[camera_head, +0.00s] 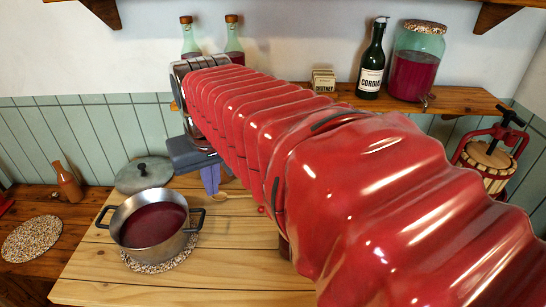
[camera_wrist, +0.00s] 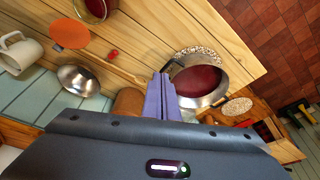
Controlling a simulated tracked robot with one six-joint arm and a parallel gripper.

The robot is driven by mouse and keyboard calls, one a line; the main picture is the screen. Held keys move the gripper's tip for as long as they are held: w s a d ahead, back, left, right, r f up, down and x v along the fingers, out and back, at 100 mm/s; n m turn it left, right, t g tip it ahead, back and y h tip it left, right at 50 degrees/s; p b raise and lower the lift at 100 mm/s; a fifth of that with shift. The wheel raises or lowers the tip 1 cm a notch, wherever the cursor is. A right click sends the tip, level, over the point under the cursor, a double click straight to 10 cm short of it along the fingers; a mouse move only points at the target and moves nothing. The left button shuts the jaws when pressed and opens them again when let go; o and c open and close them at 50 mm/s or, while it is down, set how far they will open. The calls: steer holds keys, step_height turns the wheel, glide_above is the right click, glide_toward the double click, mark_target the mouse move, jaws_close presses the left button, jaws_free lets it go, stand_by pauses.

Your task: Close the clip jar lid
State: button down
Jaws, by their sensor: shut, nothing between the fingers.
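In the wrist view, a glass jar (camera_wrist: 97,8) with dark red contents is cut off by the top edge. It looks like the clip jar, but its lid and clip cannot be made out. An orange disc (camera_wrist: 70,33) lies beside it; I cannot tell whether it belongs to the jar. My gripper (camera_wrist: 160,80) is shut and empty, with its purple fingers together, away from the jar. In the head view, my gripper (camera_head: 211,185) is above the worktop near the pot, and my red arm hides much of the worktop.
A steel pot (camera_head: 150,225) of red liquid stands on a speckled mat, near its grey lid (camera_head: 143,175). The shelf (camera_head: 465,99) holds bottles and a large jar (camera_head: 415,65). A fruit press (camera_head: 490,160) stands right. The wrist view shows a bowl (camera_wrist: 78,78) and mug (camera_wrist: 18,52).

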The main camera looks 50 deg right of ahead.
steer(key=s+d+m+g, duration=0.1)
steer(key=d+m, duration=0.2)
steer(key=d, duration=1)
steer(key=s+d+m+g+y, duration=0.1)
steer(key=d+m+g, duration=0.1)
steer(key=d, duration=1.2)
steer(key=shift+d+r+m, duration=0.15)
steer(key=shift+m, duration=0.55)
steer(key=shift+w, duration=0.1)
step_height(320, 180, down, 10)
steer(key=shift+s+a+r, duration=0.35)
steer(key=shift+s+a, duration=0.25)
steer(key=shift+a, duration=0.2)
steer(key=shift+s+a+r, duration=0.35)
steer(key=shift+s+a, duration=0.25)
steer(key=shift+a, duration=0.15)
steer(key=shift+d, duration=0.1)
steer(key=shift+a+r, duration=0.1)
steer(key=shift+a, duration=0.2)
